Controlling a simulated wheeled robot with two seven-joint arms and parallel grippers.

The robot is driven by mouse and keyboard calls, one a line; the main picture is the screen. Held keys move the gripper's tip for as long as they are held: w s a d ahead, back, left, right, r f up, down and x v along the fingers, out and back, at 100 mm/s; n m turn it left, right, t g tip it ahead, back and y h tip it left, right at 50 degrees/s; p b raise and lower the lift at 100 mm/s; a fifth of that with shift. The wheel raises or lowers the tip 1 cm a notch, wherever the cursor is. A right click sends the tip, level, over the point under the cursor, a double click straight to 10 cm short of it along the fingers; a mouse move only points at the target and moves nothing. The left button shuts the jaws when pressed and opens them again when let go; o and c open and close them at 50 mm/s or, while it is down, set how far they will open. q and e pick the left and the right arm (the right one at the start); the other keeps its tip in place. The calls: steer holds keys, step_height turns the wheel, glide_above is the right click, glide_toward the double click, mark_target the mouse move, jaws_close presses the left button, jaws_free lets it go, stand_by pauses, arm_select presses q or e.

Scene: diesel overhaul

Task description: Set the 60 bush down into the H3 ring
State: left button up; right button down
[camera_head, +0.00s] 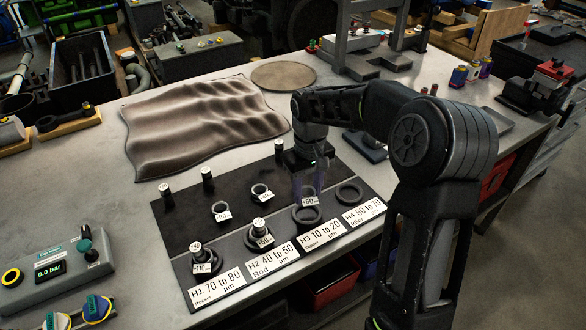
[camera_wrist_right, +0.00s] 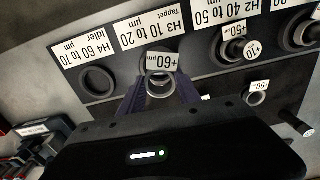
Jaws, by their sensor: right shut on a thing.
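My right gripper (camera_head: 308,188) points down over the H3 ring (camera_head: 307,215), the dark ring behind the "H3 10 to 20" label. It is shut on the 60 bush, a small metal ring with a white +60 tag (camera_head: 309,202). In the right wrist view the bush (camera_wrist_right: 159,86) sits between the bluish fingertips (camera_wrist_right: 160,92), and its tag hides part of it. The bush overlaps the H3 ring in both views. I cannot tell whether it is inside the ring or just above it. My left gripper is not in view.
The empty H4 ring (camera_head: 349,193) lies to the right. The H2 ring (camera_head: 260,243) and H1 ring (camera_head: 203,262) have tagged parts standing at them. Tagged bushes (camera_head: 221,211) and dark posts stand behind on the black mat. A crumpled cloth (camera_head: 200,125) lies farther back.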

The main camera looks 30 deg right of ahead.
stand_by(0.4)
steer(key=shift+f, duration=0.1)
steer(key=shift+f, duration=0.1)
steer(key=shift+f+b, duration=2.25)
steer(key=shift+f, duration=0.55)
